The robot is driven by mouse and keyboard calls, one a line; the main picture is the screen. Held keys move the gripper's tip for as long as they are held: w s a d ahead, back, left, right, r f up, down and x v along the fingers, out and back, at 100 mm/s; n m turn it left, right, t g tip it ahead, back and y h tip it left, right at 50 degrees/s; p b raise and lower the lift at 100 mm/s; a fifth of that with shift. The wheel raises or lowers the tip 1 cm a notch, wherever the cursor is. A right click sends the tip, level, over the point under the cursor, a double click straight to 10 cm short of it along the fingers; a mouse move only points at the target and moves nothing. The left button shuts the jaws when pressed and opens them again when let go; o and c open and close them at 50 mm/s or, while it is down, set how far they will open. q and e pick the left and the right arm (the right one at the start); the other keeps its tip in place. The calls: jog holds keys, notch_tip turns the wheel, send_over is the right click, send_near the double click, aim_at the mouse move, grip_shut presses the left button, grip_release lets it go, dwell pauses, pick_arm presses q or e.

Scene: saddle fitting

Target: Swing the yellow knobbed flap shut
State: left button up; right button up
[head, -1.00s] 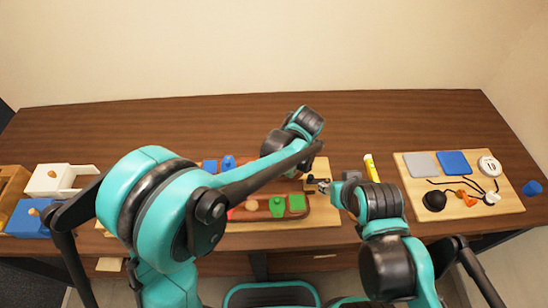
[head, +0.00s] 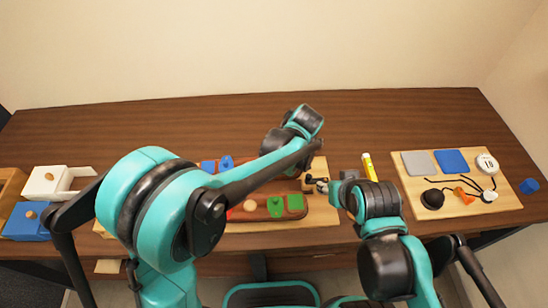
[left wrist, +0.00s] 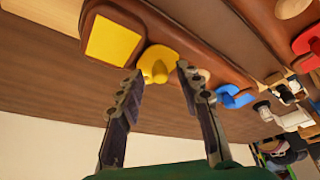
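The yellow knobbed flap (left wrist: 158,62) shows in the left wrist view beside a yellow square (left wrist: 112,40) on the brown saddle panel. The square is uncovered, and the flap lies apart from it. My left gripper (left wrist: 160,72) is open, with one fingertip on each side of the flap's knob; I cannot tell whether either touches it. In the head view my left arm hides the yellow flap and the left gripper. My right gripper (head: 322,186) is low at the right end of the saddle board, by a small black fitting; its opening is too small to judge.
A green knobbed flap (head: 277,206) and green square (head: 296,202) sit on the near saddle panel. A blue flap (head: 227,162) is behind. The back of the table is clear.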

pick_arm(q)
jog(key=v, duration=1.1)
jog(key=shift+s+d+r, duration=0.15)
jog(key=shift+s+r, duration=0.05)
jog(key=shift+r, duration=0.15)
jog(key=s+a+f+m+t+h, duration=0.1)
jog(key=s+a+m, duration=0.2)
jog(key=a, duration=0.5)
jog(key=s+a+f+m+t+h, duration=0.1)
jog(key=s+a+m, duration=0.2)
jog(key=s+a, duration=0.2)
jog(key=s+a+f+m+t+h+b, duration=0.1)
jog(key=s+a, duration=0.4)
jog(key=a, duration=0.6)
jog(key=shift+a+f+m+t, duration=0.15)
jog(key=shift+a+m+t, duration=0.35)
jog(key=shift+m, duration=0.6)
jog(key=shift+d, duration=0.1)
